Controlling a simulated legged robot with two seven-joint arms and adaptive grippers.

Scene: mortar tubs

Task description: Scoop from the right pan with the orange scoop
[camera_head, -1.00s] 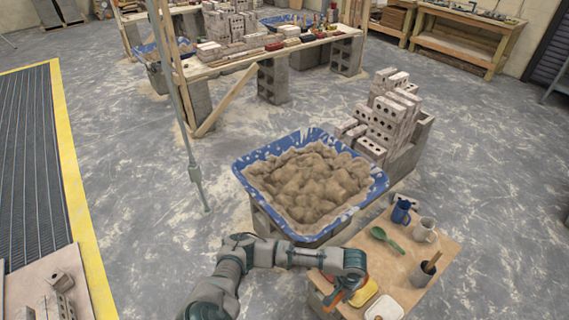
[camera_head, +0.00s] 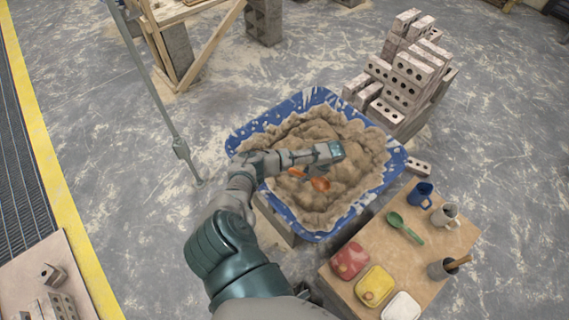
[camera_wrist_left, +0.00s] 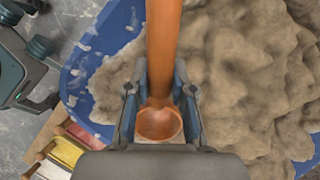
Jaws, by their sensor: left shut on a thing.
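A blue tub-like pan (camera_head: 243,134), splashed with white and filled with lumpy tan sand or mortar (camera_head: 345,150), sits in the middle of the head view. My left gripper (camera_wrist_left: 160,100) is over it, shut on the orange scoop (camera_head: 320,184). In the wrist view the orange scoop (camera_wrist_left: 163,45) runs between the two fingers, its long part reaching up the picture and a round cupped part near the gripper. I cannot tell whether the scoop touches the fill. My right gripper is not seen.
Stacked bricks (camera_head: 405,75) stand behind the pan.

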